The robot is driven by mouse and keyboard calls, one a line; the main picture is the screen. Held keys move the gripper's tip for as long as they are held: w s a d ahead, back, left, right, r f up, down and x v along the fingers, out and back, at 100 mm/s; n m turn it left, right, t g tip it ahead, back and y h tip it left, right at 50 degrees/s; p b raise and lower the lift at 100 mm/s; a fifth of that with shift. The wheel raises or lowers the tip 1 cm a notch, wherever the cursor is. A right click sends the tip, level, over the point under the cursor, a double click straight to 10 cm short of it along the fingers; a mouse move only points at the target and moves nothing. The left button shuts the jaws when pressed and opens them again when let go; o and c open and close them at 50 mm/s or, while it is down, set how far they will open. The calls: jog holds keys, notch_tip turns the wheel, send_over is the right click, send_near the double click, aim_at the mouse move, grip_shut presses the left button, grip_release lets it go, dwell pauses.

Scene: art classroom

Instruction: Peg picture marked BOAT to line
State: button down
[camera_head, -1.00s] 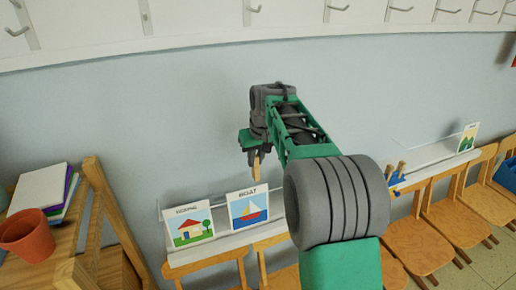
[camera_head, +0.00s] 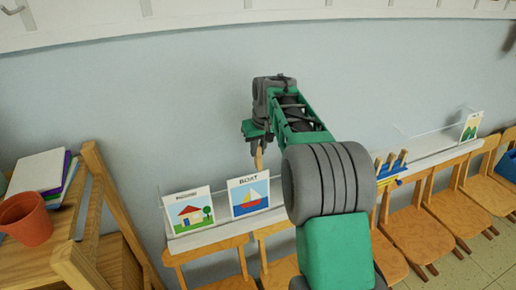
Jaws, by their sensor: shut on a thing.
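The picture marked BOAT (camera_head: 248,196), a sailboat on blue water, stands upright on the white wall ledge (camera_head: 225,233). My gripper (camera_head: 259,143) is above its top edge, shut on a wooden peg (camera_head: 259,160) that points down. The peg's lower end overlaps or nearly meets the card's top edge; I cannot tell whether it grips the card. My fingertips are small and partly hidden by my arm. I cannot make out the line for certain.
A house picture (camera_head: 189,211) stands just left of the boat one. Another picture (camera_head: 470,127) stands at far right. Several wooden pegs (camera_head: 391,163) stand on the ledge right of my arm. Wooden chairs (camera_head: 412,240) line the wall below. A wooden shelf (camera_head: 92,205) stands left.

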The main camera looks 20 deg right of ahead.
aim_at(260, 160)
jog(key=shift+s+f+b, duration=0.2)
jog(key=shift+f+b, duration=0.9)
jog(key=shift+f, duration=0.35)
jog(key=shift+s+f+b, duration=0.2)
jog(key=shift+f+b, duration=0.85)
jog(key=shift+f, duration=0.35)
jog(key=c, duration=1.3)
grip_release()
jog(key=shift+o, duration=0.6)
jog(key=shift+o, duration=0.6)
jog(key=shift+r, duration=0.15)
jog(key=shift+p+v, duration=1.85)
jog(key=shift+v, duration=1.55)
